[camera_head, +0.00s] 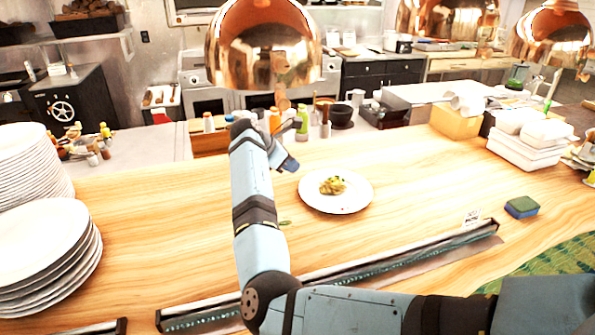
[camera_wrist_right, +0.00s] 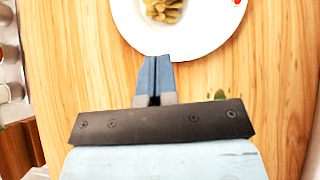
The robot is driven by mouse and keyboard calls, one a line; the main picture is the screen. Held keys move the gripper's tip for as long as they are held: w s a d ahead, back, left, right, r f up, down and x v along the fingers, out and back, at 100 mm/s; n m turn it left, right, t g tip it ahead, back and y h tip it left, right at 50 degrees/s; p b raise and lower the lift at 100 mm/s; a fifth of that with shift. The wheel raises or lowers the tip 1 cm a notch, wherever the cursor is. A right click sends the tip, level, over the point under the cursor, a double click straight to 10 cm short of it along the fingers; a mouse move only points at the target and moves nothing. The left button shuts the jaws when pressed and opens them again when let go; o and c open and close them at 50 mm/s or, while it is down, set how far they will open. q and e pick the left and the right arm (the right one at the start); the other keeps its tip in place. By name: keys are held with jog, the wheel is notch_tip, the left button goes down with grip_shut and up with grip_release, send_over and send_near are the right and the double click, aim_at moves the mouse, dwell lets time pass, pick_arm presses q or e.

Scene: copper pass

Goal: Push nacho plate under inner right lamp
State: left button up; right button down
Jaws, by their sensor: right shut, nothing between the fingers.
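The nacho plate (camera_head: 352,202), a white round plate with a small yellow-green heap of food (camera_head: 332,186) in its middle, lies on the wooden counter. The right wrist view shows part of the plate (camera_wrist_right: 215,38) ahead of my fingers. My right gripper (camera_head: 290,163) is shut and empty, at the plate's left, far side in the head view. In the right wrist view its fingertips (camera_wrist_right: 155,62) meet the plate's rim; I cannot tell if they touch. Copper lamps hang at top centre (camera_head: 262,45), upper right (camera_head: 445,20) and far right (camera_head: 553,38); which is the inner right one is unclear.
Stacked white plates (camera_head: 45,245) stand at the left. A metal ticket rail (camera_head: 380,268) lies along the front. A sponge (camera_head: 521,207) and white containers (camera_head: 527,143) are at the right. Bottles (camera_head: 302,120) stand behind. The counter right of the plate is clear.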

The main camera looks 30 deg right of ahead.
aim_at(321, 183)
jog(key=x, duration=0.2)
jog(key=s+x, duration=0.1)
jog(key=x, duration=0.1)
jog(key=shift+d, duration=0.2)
jog(key=p+x, duration=0.1)
jog(key=x, duration=0.3)
jog(key=shift+w+f, duration=0.1)
jog(key=shift+w, duration=0.1)
pick_arm(q)
jog(key=shift+s+d+r, duration=0.1)
jog(key=shift+s+r, duration=0.25)
jog(key=shift+r, duration=0.2)
pick_arm(e)
jog(key=shift+d+f, duration=0.45)
